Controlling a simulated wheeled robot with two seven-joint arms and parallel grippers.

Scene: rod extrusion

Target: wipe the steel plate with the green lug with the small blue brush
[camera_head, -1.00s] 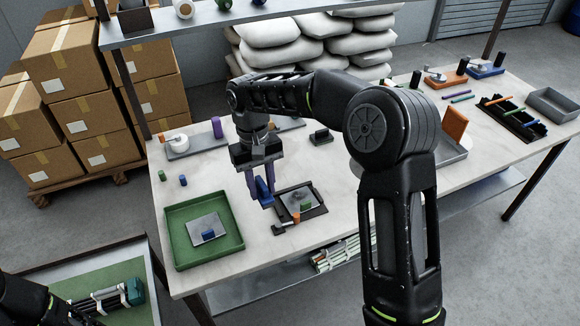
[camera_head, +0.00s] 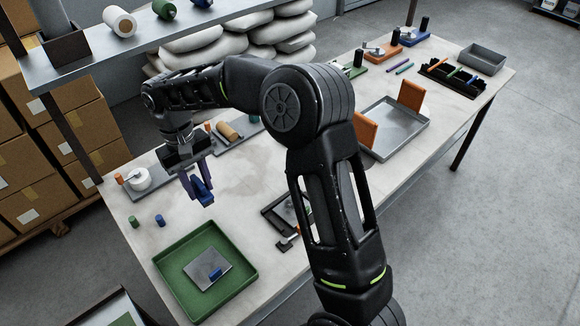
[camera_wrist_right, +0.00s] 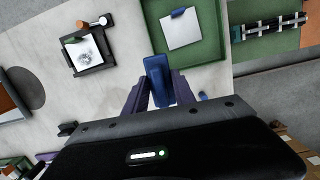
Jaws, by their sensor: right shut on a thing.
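My right gripper (camera_head: 198,182) is shut on the small blue brush (camera_head: 203,191). It holds the brush above the table, behind the green tray and left of the black fixture. In the right wrist view the brush (camera_wrist_right: 157,78) sits between the purple fingers (camera_wrist_right: 158,96), apart from any plate. The steel plate with the green lug (camera_wrist_right: 88,52) lies in a black fixture (camera_wrist_right: 70,56) and bears a dark smudge. In the head view my right arm hides most of that plate; part of the fixture (camera_head: 275,221) shows. My left gripper is not in view.
A green tray (camera_head: 165,268) holds another steel plate (camera_head: 203,277) with a blue lug. Green and blue pegs (camera_head: 160,220) stand behind it. A grey tray (camera_head: 410,133) with orange panels lies to the right. A shelf (camera_head: 120,50) spans above the table's back.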

